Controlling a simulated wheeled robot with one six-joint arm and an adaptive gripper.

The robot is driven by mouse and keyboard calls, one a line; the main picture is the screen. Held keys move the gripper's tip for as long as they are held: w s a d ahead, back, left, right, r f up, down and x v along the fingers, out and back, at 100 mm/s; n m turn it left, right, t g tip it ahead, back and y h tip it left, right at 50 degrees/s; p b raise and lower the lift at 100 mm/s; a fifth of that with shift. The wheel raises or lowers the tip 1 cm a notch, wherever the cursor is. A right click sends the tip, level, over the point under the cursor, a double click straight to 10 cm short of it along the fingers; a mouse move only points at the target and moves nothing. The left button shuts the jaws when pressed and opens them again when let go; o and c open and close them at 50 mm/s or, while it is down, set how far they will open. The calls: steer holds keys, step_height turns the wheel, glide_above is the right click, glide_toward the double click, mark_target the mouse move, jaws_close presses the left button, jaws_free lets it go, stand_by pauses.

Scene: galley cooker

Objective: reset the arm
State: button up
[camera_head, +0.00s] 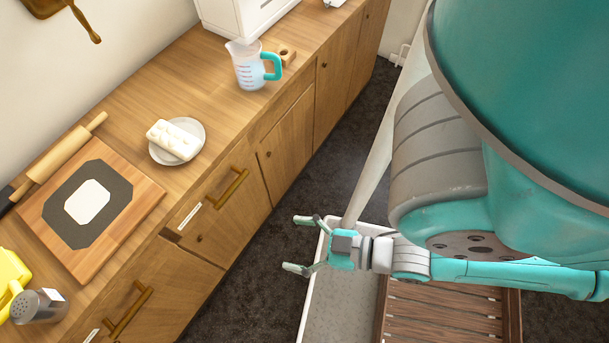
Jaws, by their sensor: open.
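My gripper (300,244) is open and empty. It points left toward the cabinet fronts, above the dark floor and the edge of a pale tray. My teal and grey arm fills the right side of the view, and its upper links hide much of what lies behind. The gripper is apart from the counter and touches nothing that I can see.
The wooden counter (128,103) holds a measuring jug (247,68), a plate (194,129) with a white block, a cutting board (98,260), a rolling pin (66,155) and a shaker (40,306). Brass handles (232,188) stick out. A pale tray (318,311) and slatted wood (440,318) lie below.

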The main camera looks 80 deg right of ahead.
steer(key=shift+s+d+r+h, duration=0.15)
steer(key=shift+s+r, duration=0.25)
steer(key=shift+s, duration=0.2)
steer(key=shift+s+d+r+h, duration=0.15)
steer(key=shift+s+r, duration=0.25)
steer(key=shift+s, duration=0.2)
